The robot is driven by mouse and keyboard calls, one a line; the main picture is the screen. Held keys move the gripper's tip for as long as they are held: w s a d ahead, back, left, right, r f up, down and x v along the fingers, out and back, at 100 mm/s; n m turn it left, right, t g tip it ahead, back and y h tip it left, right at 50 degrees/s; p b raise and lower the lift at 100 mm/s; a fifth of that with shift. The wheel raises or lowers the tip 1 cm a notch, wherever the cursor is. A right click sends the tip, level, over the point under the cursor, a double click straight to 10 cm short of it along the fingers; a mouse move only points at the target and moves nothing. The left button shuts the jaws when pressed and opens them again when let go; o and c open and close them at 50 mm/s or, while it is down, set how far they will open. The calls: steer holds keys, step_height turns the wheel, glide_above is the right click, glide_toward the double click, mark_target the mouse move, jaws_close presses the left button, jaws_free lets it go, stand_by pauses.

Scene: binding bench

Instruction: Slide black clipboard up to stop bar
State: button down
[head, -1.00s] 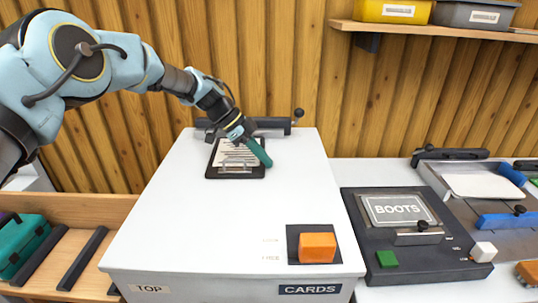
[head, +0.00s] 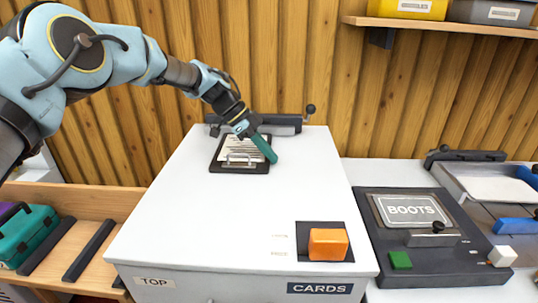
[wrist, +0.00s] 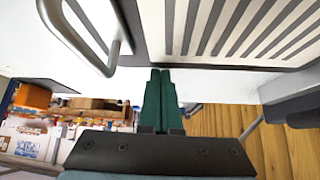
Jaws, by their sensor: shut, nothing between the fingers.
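The black clipboard (head: 238,170) lies flat near the far end of the white bench top, with its silver clip facing me and striped paper on it. The dark stop bar (head: 285,120) crosses the far edge just behind it. My arm hides part of the clipboard's far edge, so I cannot tell whether it touches the bar. My gripper (head: 273,159) has green fingers pressed together and slants down at the clipboard's right side. In the wrist view the fingertips (wrist: 160,72) are together at the clipboard's edge, with nothing between them. Contact is not clear.
An orange block (head: 328,244) sits on a dark square pad at the bench's front right. A dark BOOTS fixture (head: 435,270) stands to the right, and a teal case (head: 30,236) is in a wooden tray at left. The middle of the bench top is clear.

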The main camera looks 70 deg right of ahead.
steer(key=s+b, duration=0.2)
steer(key=s, duration=0.1)
steer(key=shift+d+r, duration=0.2)
steer(key=shift+d, duration=0.2)
steer(key=b+v, duration=0.2)
steer(key=v, duration=0.7)
steer(key=shift+a+r, duration=0.15)
steer(key=shift+r, duration=0.05)
steer(key=shift+w, duration=0.1)
